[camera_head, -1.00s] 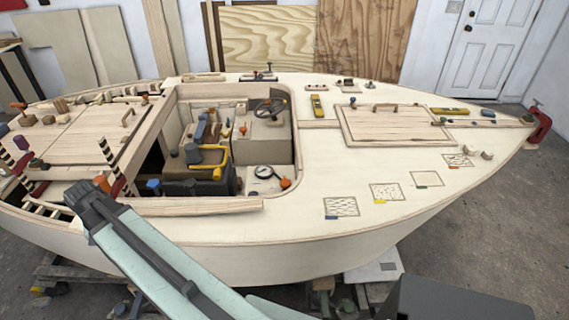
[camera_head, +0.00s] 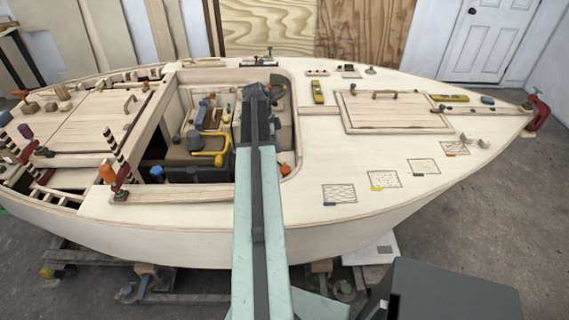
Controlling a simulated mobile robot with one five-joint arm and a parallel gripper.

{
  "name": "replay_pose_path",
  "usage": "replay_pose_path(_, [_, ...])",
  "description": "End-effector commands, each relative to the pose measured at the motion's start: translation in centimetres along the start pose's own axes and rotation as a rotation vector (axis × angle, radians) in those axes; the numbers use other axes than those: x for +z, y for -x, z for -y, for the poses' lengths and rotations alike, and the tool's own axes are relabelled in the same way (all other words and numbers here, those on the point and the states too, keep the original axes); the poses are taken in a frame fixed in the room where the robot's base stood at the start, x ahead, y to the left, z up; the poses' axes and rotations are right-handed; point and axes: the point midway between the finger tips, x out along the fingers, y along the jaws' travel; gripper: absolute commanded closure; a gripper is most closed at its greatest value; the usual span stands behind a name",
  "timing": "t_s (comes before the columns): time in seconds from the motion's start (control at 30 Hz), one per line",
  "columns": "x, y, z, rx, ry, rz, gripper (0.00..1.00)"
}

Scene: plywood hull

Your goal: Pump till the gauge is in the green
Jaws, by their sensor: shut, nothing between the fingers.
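My gripper (camera_head: 262,93) is shut and empty. It is over the far right part of the cockpit, seen from behind past my arm. I cannot tell whether it touches anything there. A bent yellow handle (camera_head: 208,152) is on the dark box in the cockpit, left of my arm. I cannot tell for certain whether it is the pump handle. The round white gauge is hidden behind my arm, so its needle cannot be read. An orange knob (camera_head: 285,170) shows just right of my arm, at the cockpit's near right corner.
The cockpit edge (camera_head: 170,194) surrounds the opening. Striped posts and an orange-topped fitting (camera_head: 107,172) stand at the left. A wooden hatch (camera_head: 392,112) and several marked patches lie on the right deck. The deck between them is mostly clear.

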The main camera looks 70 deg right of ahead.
Motion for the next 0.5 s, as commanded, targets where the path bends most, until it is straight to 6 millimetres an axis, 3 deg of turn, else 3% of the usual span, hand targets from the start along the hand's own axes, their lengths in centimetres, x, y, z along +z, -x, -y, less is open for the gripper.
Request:
replay_pose_path(0.27, [0.2,-1.9,0.0,0.0,0.002,0.001,1.0])
replay_pose_path(0.5, [0.3,-6.6,0.0,0.0,0.002,0.001,1.0])
